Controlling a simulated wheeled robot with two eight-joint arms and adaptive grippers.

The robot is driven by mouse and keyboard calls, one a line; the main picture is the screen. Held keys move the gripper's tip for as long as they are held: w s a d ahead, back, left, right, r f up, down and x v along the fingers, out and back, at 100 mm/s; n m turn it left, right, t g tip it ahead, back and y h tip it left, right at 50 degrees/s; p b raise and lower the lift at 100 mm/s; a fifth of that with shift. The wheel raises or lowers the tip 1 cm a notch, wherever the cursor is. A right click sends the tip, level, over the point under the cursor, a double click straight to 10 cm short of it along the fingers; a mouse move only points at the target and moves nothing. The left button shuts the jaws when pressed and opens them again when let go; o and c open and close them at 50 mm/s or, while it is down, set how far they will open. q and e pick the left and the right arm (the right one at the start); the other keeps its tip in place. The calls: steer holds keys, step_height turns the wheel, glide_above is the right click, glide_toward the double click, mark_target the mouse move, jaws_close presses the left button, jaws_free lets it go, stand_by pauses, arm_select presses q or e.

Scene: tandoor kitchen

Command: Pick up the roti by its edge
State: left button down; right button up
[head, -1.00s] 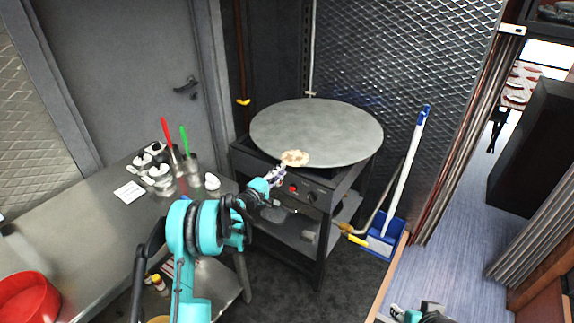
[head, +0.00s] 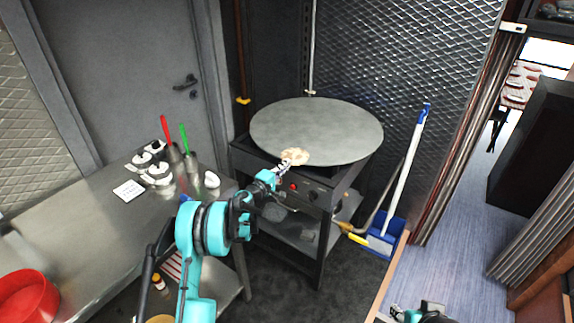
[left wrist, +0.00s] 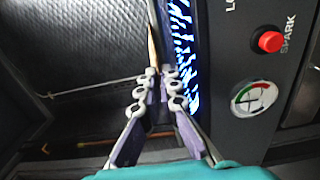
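The roti (head: 295,156) is a small, pale tan round with browned patches at the near edge of the round grey griddle (head: 325,122). My left gripper (head: 284,168) is at its near edge. In the left wrist view the roti (left wrist: 152,42) shows edge-on as a thin tan strip running down between the fingertips. There my left gripper (left wrist: 159,73) has its fingertips close together, shut on that edge. I cannot tell whether the roti's far side touches the griddle. Part of my right gripper (head: 420,313) shows at the bottom edge; its fingers are unclear.
The burner stand's front has a red button (left wrist: 269,41) and a dial (left wrist: 254,98) close to my left gripper. A steel table (head: 90,225) with utensils and small pots stands at left. A blue dustpan (head: 382,237) and a broom stand right of the stand.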

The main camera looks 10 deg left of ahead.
arm_select(q)
step_height(320, 180, up, 2)
steer(key=shift+r+p, duration=0.2)
steer(key=shift+p, duration=0.4)
steer(key=shift+s+a, duration=0.1)
steer(key=s+a+r, duration=0.2)
steer(key=s, duration=0.4)
steer(key=s+a+r+p, duration=0.1)
steer(key=s+a+r, duration=0.1)
steer(key=s, duration=0.5)
steer(key=shift+a+r, duration=0.3)
steer(key=shift+r, duration=0.2)
